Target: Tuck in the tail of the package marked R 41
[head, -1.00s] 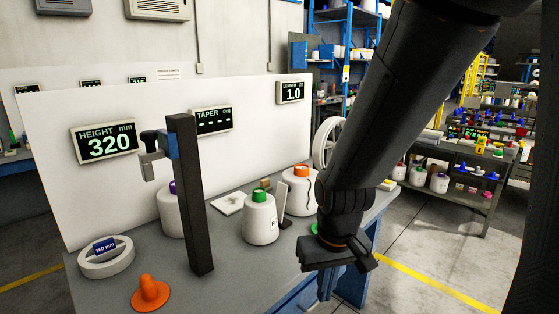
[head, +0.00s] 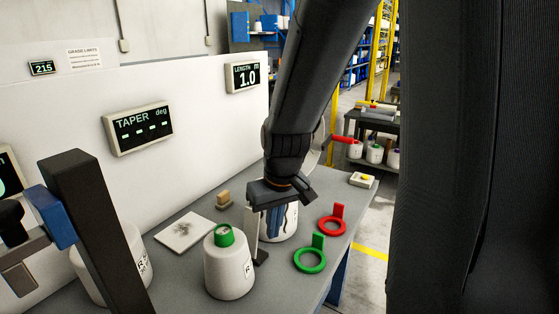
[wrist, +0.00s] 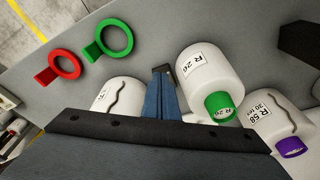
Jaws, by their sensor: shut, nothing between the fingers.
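No label reading R 41 can be made out. A white package (head: 291,225) with a dark wavy tail stands behind my gripper in the head view; my gripper hides its top. In the wrist view a package with a dark tail (wrist: 112,92) is partly covered by my gripper's body, and its label is cut off. My gripper (head: 275,232) is shut and empty, its blue fingers pointing down in front of that package. In the wrist view the fingertips (wrist: 162,72) lie between it and the green-topped package R 26 (wrist: 209,72). Whether they touch either is unclear.
The green-topped package (head: 229,270) stands left of my gripper. A purple-topped package R 58 (wrist: 272,118) also has a dark tail. Green (head: 310,261) and red (head: 332,226) rings lie on the right. A dark post (head: 98,235) stands front left.

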